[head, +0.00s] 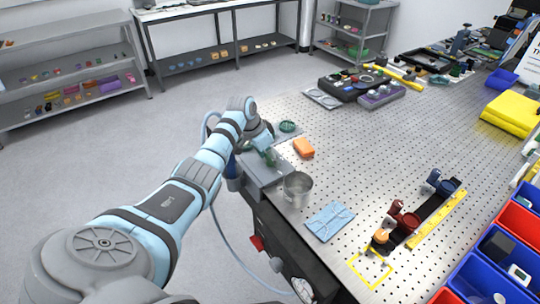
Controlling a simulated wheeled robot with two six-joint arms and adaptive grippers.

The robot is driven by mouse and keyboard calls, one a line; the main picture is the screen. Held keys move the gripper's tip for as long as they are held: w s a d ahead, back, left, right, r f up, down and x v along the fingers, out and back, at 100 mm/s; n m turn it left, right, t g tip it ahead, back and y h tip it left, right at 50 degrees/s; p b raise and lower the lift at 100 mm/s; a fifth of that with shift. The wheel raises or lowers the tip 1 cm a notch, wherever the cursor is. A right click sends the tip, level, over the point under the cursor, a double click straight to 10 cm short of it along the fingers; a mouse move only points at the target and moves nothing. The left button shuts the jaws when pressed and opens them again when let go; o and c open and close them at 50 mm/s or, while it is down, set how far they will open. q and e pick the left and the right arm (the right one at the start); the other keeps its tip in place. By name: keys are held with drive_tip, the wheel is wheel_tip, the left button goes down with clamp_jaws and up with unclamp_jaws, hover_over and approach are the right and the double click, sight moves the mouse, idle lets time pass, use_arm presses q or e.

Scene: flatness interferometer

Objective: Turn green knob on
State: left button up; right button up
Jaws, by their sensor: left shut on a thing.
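My left arm reaches in from the left to the near-left edge of the table. My left gripper (265,145) points down over a grey box (266,176) and is shut on the green knob (270,157). Only part of the green knob shows below the fingers; its turned position cannot be made out. My right gripper is not in view.
A metal cup (297,189), an orange block (304,148) and a green round dish (288,127) stand close by. A blue cloth (329,218) lies nearer. Red and blue bins (500,254) line the right. The perforated table (400,150) is clear in the middle.

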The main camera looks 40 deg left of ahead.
use_arm(q)
drive_tip(key=shift+d+r+n+p, duration=0.1)
drive_tip(key=shift+r+n+p, duration=0.1)
drive_tip(key=shift+n+p, duration=0.5)
drive_tip(key=n+y+p, duration=0.1)
drive_tip(key=p, duration=0.2)
drive_tip(key=shift+s, duration=0.1)
drive_tip(key=shift+n+p, duration=0.55)
drive_tip(key=shift+n, duration=0.05)
drive_tip(key=shift+d+f+n+y+p, duration=0.1)
drive_tip(key=shift+n+y+p, duration=0.35)
drive_tip(key=shift+n, duration=0.55)
drive_tip(key=n+y, duration=0.1)
drive_tip(key=n, duration=0.2)
drive_tip(key=shift+f+n+y, duration=0.1)
drive_tip(key=shift+n+y, duration=0.15)
drive_tip(key=shift+n, duration=0.05)
drive_tip(key=n, duration=0.2)
drive_tip(key=n+g+y, duration=0.1)
drive_tip(key=shift+w+d+n, duration=0.1)
drive_tip(key=shift+w+n, duration=0.15)
drive_tip(key=shift+n, duration=0.05)
drive_tip(key=n+b, duration=0.1)
drive_tip(key=n, duration=0.1)
drive_tip(key=shift+f+n+g+y+b, duration=0.1)
drive_tip(key=shift+n+g+y+b, duration=0.2)
drive_tip(key=shift+g+y+b, duration=0.1)
drive_tip(key=shift+n+g+b, duration=0.5)
drive_tip(key=shift+n+b, duration=0.55)
drive_tip(key=shift+n, duration=0.25)
